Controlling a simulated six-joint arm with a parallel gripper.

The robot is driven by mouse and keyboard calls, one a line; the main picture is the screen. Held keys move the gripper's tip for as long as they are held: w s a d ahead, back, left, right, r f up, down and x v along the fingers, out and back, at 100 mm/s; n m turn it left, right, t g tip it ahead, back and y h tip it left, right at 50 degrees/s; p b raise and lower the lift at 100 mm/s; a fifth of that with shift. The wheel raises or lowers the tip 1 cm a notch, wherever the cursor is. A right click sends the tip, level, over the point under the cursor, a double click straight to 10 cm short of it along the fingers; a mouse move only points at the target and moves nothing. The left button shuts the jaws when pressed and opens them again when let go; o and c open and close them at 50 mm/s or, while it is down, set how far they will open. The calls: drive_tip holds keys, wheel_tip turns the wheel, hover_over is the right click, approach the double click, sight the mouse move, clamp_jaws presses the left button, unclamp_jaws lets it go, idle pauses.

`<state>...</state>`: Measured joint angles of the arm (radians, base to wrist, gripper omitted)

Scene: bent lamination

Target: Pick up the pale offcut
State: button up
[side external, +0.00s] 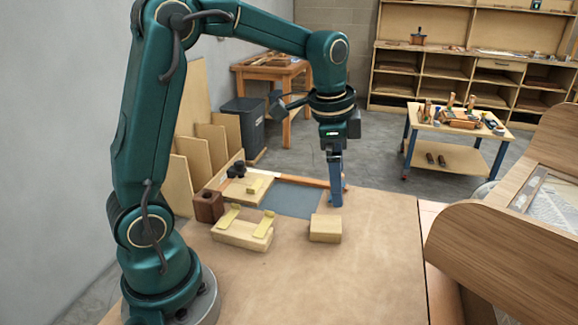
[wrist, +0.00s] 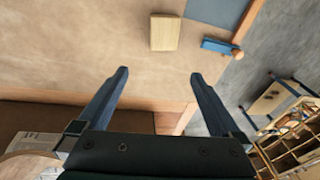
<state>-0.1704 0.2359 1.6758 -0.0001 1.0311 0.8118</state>
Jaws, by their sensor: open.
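A pale wooden block (side external: 325,228), which looks like the pale offcut, lies flat on the tan worktop. In the wrist view the pale block (wrist: 165,32) lies beyond my fingertips, near the top edge. My gripper (side external: 336,203) points down above the worktop, behind the block in the side view. In the wrist view my gripper (wrist: 159,72) is open, with bare worktop between its fingers. It holds nothing and appears apart from the block. Its height above the worktop is hard to tell.
A larger wooden block with yellow strips (side external: 243,232) and a brown block (side external: 208,206) stand to the left. Behind are a grey-blue mat (side external: 292,199) and a board with a small pale piece (side external: 254,186). A blue item (wrist: 218,47) lies near the mat's corner. The front worktop is clear.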

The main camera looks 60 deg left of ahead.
drive_tip(key=g, duration=0.2)
hover_over(328, 223)
wheel_tip(328, 223, down, 7)
drive_tip(key=shift+w+d+f, duration=0.1)
drive_tip(key=shift+d, duration=0.05)
drive_tip(key=shift+f+n, duration=0.3)
drive_tip(key=shift+f, duration=2.45)
drive_tip(key=c, duration=1.4)
